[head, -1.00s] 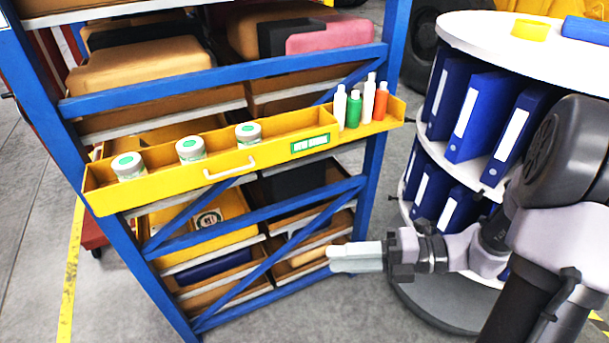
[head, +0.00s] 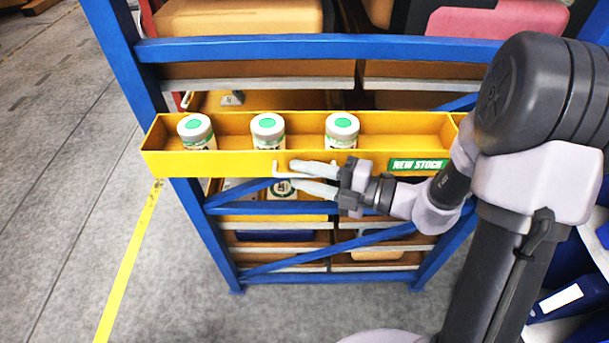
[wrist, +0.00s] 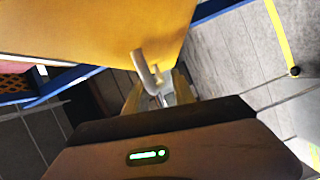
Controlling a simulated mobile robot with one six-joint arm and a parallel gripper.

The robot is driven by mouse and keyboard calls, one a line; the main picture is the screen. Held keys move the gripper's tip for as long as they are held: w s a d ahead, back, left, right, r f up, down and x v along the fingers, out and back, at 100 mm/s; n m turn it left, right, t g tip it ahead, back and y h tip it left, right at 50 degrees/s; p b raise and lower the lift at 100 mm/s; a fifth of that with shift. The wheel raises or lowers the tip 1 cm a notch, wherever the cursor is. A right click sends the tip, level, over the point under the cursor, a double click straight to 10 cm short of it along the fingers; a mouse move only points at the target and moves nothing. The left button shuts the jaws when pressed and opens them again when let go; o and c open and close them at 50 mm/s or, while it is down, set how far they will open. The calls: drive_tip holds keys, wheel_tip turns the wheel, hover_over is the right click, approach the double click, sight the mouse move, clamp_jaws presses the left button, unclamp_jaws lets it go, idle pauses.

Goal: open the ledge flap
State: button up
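The yellow ledge flap (head: 215,164) is the upright front of a shallow yellow ledge on the blue rack, with a white bar handle (head: 276,171) on its face. The flap's yellow face also fills the top of the wrist view (wrist: 105,30), with the handle (wrist: 147,70) hanging in front of my fingers. My gripper (head: 304,179) comes from the right, its two pale fingers apart, one above and one below the handle bar. The fingers partly hide the bar, and I cannot tell whether they touch it.
Three white jars with green lids (head: 268,128) stand in the ledge behind the flap. A green "NEW STOCK" label (head: 418,165) is on its right part. Blue rack beams (head: 320,48) run above and below. Grey floor (head: 70,170) is open at left.

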drive_tip(key=shift+w, duration=0.1)
clamp_jaws()
idle(1.4)
